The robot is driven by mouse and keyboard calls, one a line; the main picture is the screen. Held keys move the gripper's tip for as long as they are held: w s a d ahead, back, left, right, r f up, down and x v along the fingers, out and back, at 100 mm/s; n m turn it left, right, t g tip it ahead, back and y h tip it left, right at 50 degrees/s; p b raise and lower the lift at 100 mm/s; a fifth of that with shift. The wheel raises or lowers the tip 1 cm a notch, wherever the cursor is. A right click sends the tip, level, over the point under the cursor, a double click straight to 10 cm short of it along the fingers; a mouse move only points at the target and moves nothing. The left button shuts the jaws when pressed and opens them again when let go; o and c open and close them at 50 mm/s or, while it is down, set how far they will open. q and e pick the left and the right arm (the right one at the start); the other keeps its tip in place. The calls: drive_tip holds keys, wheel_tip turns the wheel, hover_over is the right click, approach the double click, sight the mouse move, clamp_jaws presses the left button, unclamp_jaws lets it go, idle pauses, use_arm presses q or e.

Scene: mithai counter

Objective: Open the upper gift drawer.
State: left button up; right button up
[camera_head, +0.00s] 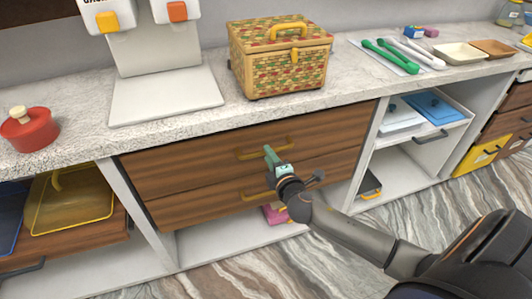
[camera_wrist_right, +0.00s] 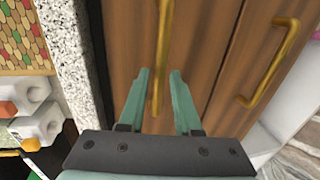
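The upper gift drawer (camera_head: 190,163) is a wooden front just under the counter top, and it looks shut. Its brass handle (camera_head: 248,154) runs along the front and also shows in the right wrist view (camera_wrist_right: 165,35). My right gripper (camera_head: 270,157) is at this handle, its teal fingers partly covering it. In the right wrist view the two fingertips (camera_wrist_right: 160,73) are apart, one on each side of the handle. I see gaps beside the bar; contact cannot be told. My left gripper is not in view.
The lower drawer (camera_head: 185,208) with its own brass handle (camera_wrist_right: 270,65) is just below. A patterned basket box (camera_head: 262,80) stands on the counter (camera_head: 195,128) above. A red pot (camera_head: 27,130) is at left. Open shelves (camera_head: 400,165) flank the drawers.

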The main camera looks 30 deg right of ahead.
drive_tip(key=shift+x, duration=1.5)
clamp_jaws()
idle(0.4)
